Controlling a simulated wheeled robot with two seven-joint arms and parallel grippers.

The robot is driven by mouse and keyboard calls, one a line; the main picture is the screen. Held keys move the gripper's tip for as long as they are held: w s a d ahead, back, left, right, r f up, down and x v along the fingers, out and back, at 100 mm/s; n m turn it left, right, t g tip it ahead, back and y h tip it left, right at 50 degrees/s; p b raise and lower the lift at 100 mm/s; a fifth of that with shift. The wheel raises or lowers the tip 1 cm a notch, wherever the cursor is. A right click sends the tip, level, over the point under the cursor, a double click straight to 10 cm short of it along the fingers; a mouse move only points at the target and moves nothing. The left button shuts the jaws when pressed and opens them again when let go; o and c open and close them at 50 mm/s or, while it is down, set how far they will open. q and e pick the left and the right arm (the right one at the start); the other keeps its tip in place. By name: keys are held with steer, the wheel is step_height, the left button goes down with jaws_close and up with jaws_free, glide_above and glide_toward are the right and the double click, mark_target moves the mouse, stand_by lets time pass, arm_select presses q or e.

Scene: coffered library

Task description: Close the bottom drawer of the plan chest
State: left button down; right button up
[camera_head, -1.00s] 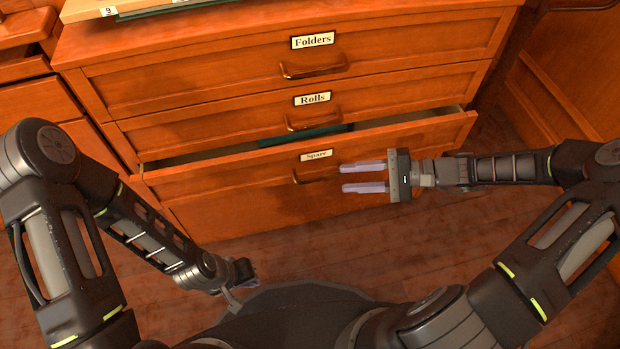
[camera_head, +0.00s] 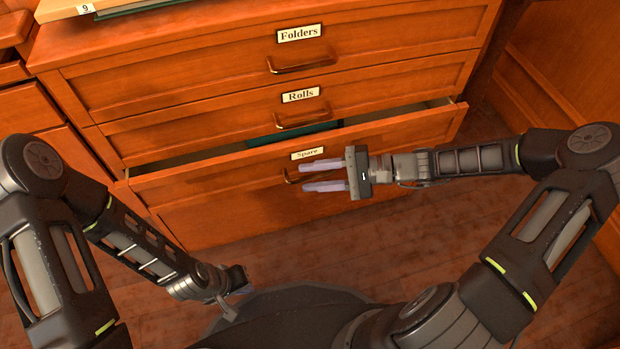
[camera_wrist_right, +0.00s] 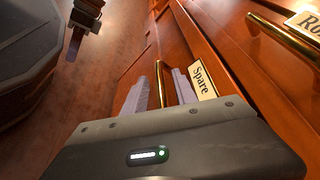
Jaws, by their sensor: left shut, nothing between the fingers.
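The plan chest (camera_head: 160,75) has drawers labelled Folders, Rolls and Spare. The bottom drawer (camera_head: 220,178), labelled Spare, stands partly open, with a dark green item (camera_head: 270,137) visible inside. Its brass handle (camera_head: 288,177) is partly hidden by my right gripper (camera_head: 304,176). In the right wrist view this gripper (camera_wrist_right: 168,72) is open, its pale fingers apart with the brass handle (camera_wrist_right: 164,84) showing between them. Contact with the handle cannot be told. My left gripper (camera_head: 238,282) is shut and empty, low in front of the chest.
The Rolls drawer (camera_head: 210,122) and Folders drawer (camera_head: 190,80) are shut. A board and green folder (camera_head: 140,8) lie on the chest top. Wood cabinets flank the chest on the left (camera_head: 40,115) and right (camera_head: 560,80). The floor (camera_head: 330,240) before the drawer is clear.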

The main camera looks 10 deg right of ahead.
steer(key=shift+w+a, duration=0.1)
steer(key=shift+a, duration=0.35)
steer(key=shift+c, duration=0.3)
jaws_close()
steer(key=shift+f, duration=0.1)
stand_by(0.8)
